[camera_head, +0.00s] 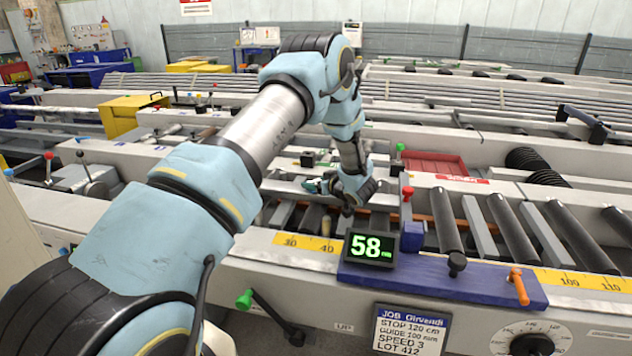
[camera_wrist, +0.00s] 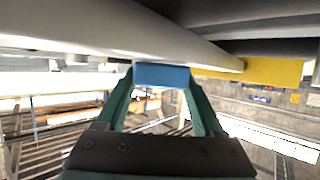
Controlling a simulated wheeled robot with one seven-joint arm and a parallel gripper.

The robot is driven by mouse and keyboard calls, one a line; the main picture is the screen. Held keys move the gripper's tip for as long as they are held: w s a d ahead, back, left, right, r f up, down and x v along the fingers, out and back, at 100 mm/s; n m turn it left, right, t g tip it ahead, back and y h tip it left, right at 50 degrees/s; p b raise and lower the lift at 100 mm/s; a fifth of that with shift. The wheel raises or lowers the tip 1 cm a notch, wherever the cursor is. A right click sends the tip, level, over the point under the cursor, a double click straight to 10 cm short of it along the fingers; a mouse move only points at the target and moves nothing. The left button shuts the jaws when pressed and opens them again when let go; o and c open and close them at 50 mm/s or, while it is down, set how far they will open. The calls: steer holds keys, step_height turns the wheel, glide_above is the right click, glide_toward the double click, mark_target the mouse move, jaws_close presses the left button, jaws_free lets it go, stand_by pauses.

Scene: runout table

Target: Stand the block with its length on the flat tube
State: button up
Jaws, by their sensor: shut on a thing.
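My gripper (camera_wrist: 162,80) is shut on a blue block (camera_wrist: 163,75), gripped between the two teal fingertips in the wrist view. In the head view my gripper (camera_head: 318,187) is over the table's near bed, left of the number display, and I cannot make out the block there. A long pale grey tube (camera_wrist: 130,35) runs across the top of the wrist view, just behind the block. I cannot tell whether the block touches it, nor for certain that it is the flat tube. A pale bar (camera_head: 284,188) lies beside my gripper in the head view.
A display reading 58 (camera_head: 371,248) and a blue stop piece (camera_head: 412,236) sit on the purple front plate (camera_head: 440,278). A red-knobbed lever (camera_head: 407,194) rises close right of my gripper. Dark rollers (camera_head: 512,232) lie to the right, and a red tray (camera_head: 433,163) behind.

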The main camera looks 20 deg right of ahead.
steer(key=shift+f, duration=0.1)
steer(key=o, duration=1.3)
steer(key=shift+o, duration=0.2)
